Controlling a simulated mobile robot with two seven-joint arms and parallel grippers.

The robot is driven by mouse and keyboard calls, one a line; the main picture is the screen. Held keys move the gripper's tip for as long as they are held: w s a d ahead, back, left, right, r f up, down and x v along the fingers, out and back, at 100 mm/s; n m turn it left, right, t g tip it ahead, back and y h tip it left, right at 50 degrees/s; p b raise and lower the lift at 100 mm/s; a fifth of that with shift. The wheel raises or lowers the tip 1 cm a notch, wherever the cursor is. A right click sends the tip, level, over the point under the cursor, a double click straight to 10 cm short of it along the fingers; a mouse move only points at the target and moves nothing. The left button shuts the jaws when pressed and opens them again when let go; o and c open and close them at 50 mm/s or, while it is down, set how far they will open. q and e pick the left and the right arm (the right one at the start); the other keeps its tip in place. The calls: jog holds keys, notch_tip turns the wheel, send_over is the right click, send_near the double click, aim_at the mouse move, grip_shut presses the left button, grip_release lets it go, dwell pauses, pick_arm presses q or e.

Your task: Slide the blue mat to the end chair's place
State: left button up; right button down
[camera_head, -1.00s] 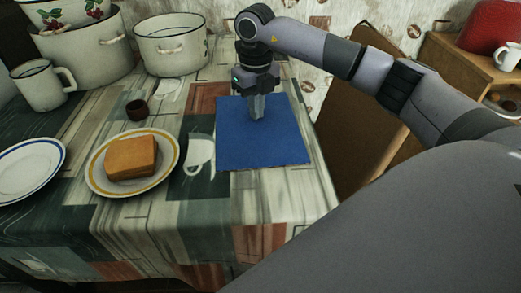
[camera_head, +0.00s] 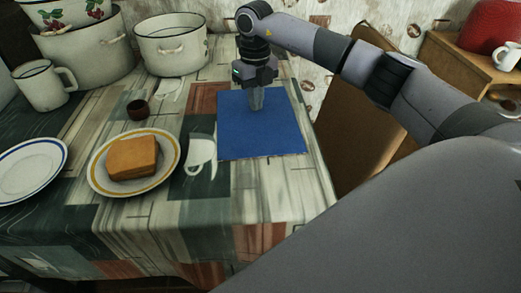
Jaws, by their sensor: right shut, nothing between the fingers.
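The blue mat (camera_head: 258,138) lies flat on the table, towards its right end. My right gripper (camera_head: 257,107) points down onto the far part of the mat, its fingers shut with nothing between them. The fingertips look to be touching the mat's surface. A brown chair-like panel (camera_head: 352,130) stands beyond the table's right edge, mostly behind my right arm; I cannot tell for sure that it is the end chair. My left gripper is not in view.
Enamel pots (camera_head: 172,50) and a mug (camera_head: 42,88) stand at the back left. Another plate (camera_head: 55,150) is far left. The tablecloth in front of the mat is clear.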

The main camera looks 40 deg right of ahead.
jog(key=shift+r+p, duration=3.1)
jog(key=shift+r, duration=0.4)
jog(key=shift+f, duration=0.1)
